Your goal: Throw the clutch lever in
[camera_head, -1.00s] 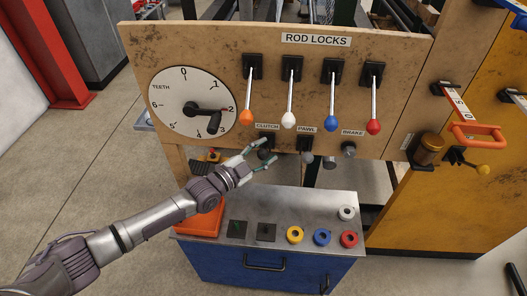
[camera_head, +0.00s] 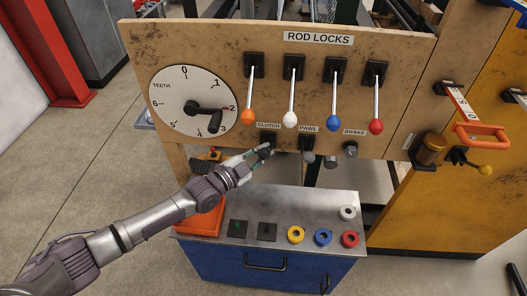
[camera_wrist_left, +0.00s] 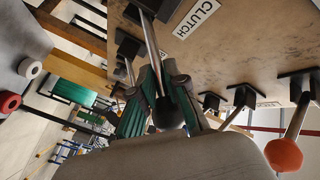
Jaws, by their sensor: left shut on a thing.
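The clutch lever sits under the CLUTCH label on the wooden panel (camera_head: 360,150); its black mount (camera_head: 268,137) shows just above my left gripper (camera_head: 264,150). In the left wrist view the clutch lever (camera_wrist_left: 152,45) has a metal shaft and a dark ball knob (camera_wrist_left: 168,114). There my left gripper (camera_wrist_left: 160,95) is shut on the lever, one green-padded finger on each side near the knob. In the head view the fingers hide most of the lever. My right gripper is not in view.
The pawl lever (camera_head: 308,157) and brake lever (camera_head: 350,149) hang to the right. Rod lock levers with orange (camera_head: 247,117), white, blue and red knobs hang above. A toothed dial (camera_head: 190,85) is at left. Below, a blue cabinet (camera_head: 215,260) carries coloured rings and an orange tray.

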